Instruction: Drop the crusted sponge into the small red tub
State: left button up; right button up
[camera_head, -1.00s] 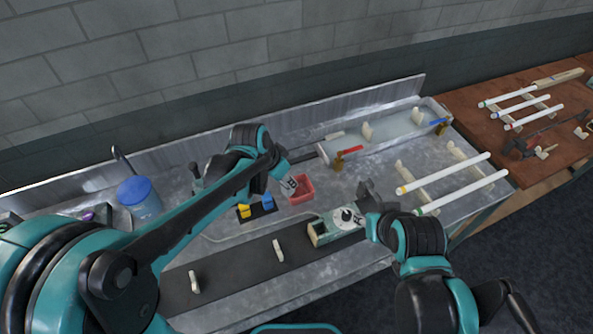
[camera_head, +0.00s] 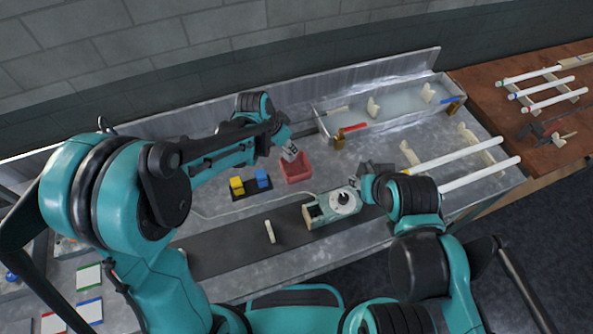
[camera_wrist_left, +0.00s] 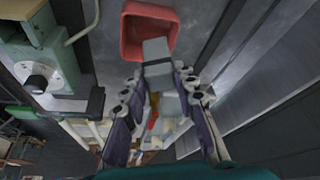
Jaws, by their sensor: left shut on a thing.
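The small red tub (camera_head: 296,172) stands on the metal bench in the head view; its open top also shows in the left wrist view (camera_wrist_left: 131,37). My left gripper (camera_head: 289,151) is at the tub's back-left edge in the head view. In the left wrist view its fingers (camera_wrist_left: 160,82) are shut on a plain grey block (camera_wrist_left: 156,50), which I take as the crusted sponge. The block overlaps the tub's near rim and opening; I cannot tell its height above it. My right gripper (camera_head: 367,172) is beside the green dial machine; its fingers are unclear.
A black tray (camera_head: 252,194) with yellow and blue blocks sits left of the tub. The green machine (camera_head: 332,207) stands on a dark strip in front. A shallow water trough (camera_head: 385,108) lies behind, with a red-handled tool (camera_head: 352,128) near it. White tubes (camera_head: 465,176) rest at right.

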pick_arm(q)
jog(key=shift+f, duration=0.1)
jog(key=o, duration=1)
jog(key=v, duration=1.2)
jog(key=shift+a, duration=0.1)
jog(key=shift+s, duration=0.1)
jog(key=s+a+f+n+t+y+b, duration=0.1)
jog(key=s+a+f+n+b, duration=0.2)
jog(key=s+a, duration=0.1)
jog(key=s+a+f+n+t+y+b, duration=0.1)
jog(key=s+a+f+n+b, duration=0.2)
jog(key=s+a, duration=0.2)
jog(key=s+a+f+n+t+y+b, duration=0.1)
jog(key=s+a+f+n+t+b, duration=0.1)
jog(key=s+a, duration=0.3)
jog(key=shift+s+f+n+b, duration=0.5)
jog(key=shift+s+f+n, duration=0.2)
jog(key=shift+f+n, duration=0.15)
